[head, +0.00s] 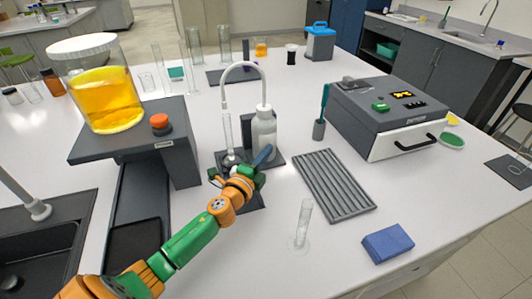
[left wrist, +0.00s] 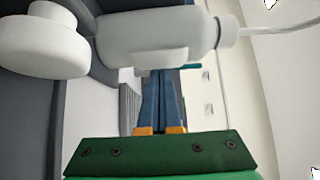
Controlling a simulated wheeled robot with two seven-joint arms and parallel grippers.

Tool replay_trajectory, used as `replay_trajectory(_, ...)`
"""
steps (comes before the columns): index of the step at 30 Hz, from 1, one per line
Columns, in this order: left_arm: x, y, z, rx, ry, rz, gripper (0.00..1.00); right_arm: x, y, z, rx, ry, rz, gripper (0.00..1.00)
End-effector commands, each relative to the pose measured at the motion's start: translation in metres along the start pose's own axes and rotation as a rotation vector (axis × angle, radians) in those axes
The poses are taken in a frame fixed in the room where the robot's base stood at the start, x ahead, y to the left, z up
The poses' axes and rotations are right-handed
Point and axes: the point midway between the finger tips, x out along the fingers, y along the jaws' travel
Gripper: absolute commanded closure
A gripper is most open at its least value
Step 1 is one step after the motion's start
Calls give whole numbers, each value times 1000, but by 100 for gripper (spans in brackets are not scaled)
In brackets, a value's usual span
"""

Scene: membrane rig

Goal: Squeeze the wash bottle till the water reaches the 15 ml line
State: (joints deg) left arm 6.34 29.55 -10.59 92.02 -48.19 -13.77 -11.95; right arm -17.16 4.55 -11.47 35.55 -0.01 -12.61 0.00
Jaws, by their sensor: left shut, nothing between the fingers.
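The white wash bottle (head: 264,135) stands upright on a dark base plate, and its pale spout (head: 242,65) arches over to the left. A slim clear tube (head: 228,132) stands under the spout's end; its marks and any water level are too small to read. My left gripper (head: 264,155) has its blue fingers together at the bottle's lower front. In the left wrist view the bottle (left wrist: 155,40) lies sideways across the picture, beyond the shut, empty fingers (left wrist: 161,78). I cannot tell whether they touch it. My right gripper is not in view.
A ribbed grey tray (head: 334,185) lies right of the bottle, with a small clear cylinder (head: 303,225) and a blue block (head: 388,243) nearer me. A flask of yellow liquid (head: 105,98) stands on a raised stand at left. A grey box-shaped device (head: 385,112) stands at right.

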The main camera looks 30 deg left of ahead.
Motion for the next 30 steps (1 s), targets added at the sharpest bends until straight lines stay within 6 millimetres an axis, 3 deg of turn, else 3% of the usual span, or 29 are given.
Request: replay_trajectory(30,11,-3,14,3,-9,-5,100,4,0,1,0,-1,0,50)
